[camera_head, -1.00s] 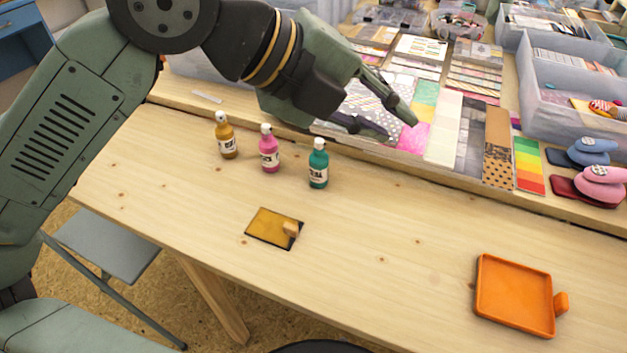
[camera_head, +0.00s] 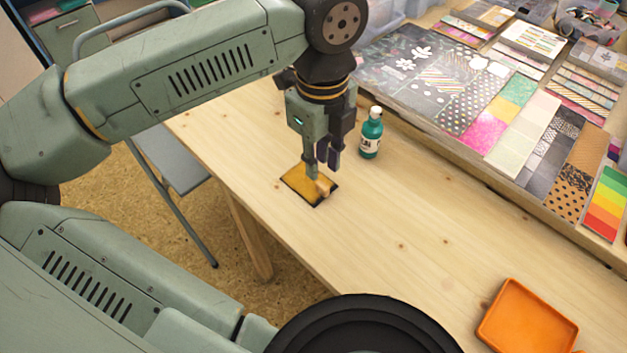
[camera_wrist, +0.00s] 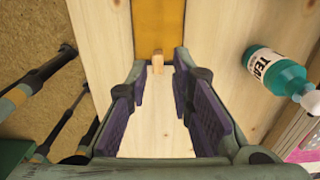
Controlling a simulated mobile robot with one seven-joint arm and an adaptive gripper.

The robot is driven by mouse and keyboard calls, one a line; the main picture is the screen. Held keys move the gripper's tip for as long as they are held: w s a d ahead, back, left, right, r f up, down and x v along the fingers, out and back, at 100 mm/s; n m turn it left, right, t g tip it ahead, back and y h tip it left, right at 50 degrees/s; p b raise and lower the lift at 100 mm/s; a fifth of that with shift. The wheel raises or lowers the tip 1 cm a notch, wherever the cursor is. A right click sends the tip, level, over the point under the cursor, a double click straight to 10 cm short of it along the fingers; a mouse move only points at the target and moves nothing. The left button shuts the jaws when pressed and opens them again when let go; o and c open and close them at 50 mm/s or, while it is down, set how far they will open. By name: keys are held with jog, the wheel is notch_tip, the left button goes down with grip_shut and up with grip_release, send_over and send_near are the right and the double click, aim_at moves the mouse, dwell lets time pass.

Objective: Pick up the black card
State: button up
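I see no plainly black loose card on the open table. A flat gold-yellow piece with a thin dark edge (camera_head: 298,184) lies on the table in the head view. A small wooden block (camera_head: 323,187) sits at its near right edge. My gripper (camera_head: 322,168) points down over that piece, fingers apart and empty. In the wrist view, the gold piece (camera_wrist: 158,25) is at the top centre. The wooden block (camera_wrist: 158,64) shows between the open fingers. The fingers partly cover the piece in the head view. How high they are above it is hard to tell.
A teal bottle (camera_head: 371,134) stands close to the right of my gripper. An orange tray (camera_head: 525,322) lies at the lower right. Patterned paper sheets (camera_head: 480,130), some dark, lie on a raised ledge behind. The table between bottle and tray is clear.

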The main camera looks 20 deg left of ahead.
aim_at(319, 182)
jog(key=shift+s+f+p, duration=0.15)
jog(key=shift+f+p, duration=0.35)
jog(key=shift+f, duration=2.15)
grip_shut()
